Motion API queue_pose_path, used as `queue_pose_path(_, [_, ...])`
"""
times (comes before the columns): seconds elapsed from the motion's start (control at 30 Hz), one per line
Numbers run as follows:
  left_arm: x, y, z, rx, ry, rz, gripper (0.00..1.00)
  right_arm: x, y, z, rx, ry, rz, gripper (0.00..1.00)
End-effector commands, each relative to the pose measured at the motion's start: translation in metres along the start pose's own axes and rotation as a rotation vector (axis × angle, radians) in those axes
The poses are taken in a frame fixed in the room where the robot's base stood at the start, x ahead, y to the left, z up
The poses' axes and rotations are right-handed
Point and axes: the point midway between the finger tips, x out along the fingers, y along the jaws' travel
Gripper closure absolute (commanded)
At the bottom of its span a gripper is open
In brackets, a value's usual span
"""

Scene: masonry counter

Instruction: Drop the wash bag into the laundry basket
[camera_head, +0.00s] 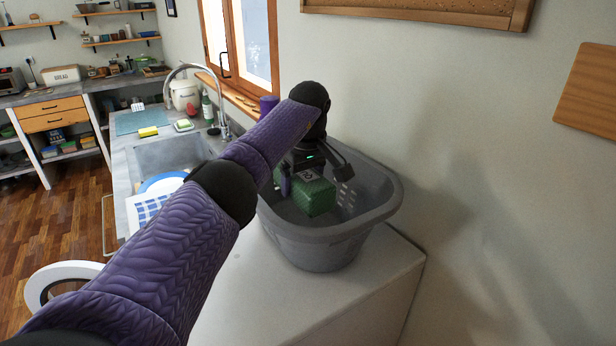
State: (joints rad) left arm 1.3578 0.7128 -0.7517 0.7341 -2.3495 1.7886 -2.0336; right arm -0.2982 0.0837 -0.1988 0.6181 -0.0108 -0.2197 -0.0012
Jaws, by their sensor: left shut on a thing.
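The wash bag (315,198) is a green, box-like textured bag. My left gripper (308,180) is shut on it and points down from above. The bag hangs within the outline of the grey laundry basket (320,238), at about the height of its rim or a little below. I cannot tell whether the bag touches the basket floor. The basket has slotted walls and stands on a white surface. My left arm hides part of its left side. My right gripper is not in view.
The white top (375,275) is clear in front of the basket. A wall rises close behind it. To the left are a sink (170,152), a curved tap (222,100), a blue plate (163,184) and a yellow sponge (148,132).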

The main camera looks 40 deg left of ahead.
Motion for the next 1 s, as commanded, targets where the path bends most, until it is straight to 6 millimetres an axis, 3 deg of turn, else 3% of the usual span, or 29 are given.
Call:
queue_pose_path(0.17, [0.031,-0.001,0.005,0.002,-0.002,-0.005,0.77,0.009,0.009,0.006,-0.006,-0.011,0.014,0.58])
queue_pose_path(0.57, [0.103,0.0,0.017,0.0,-0.002,-0.003,0.77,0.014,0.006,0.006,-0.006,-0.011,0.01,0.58])
queue_pose_path(1.0, [0.112,0.0,0.018,0.001,0.001,0.0,0.77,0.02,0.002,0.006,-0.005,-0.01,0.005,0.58])
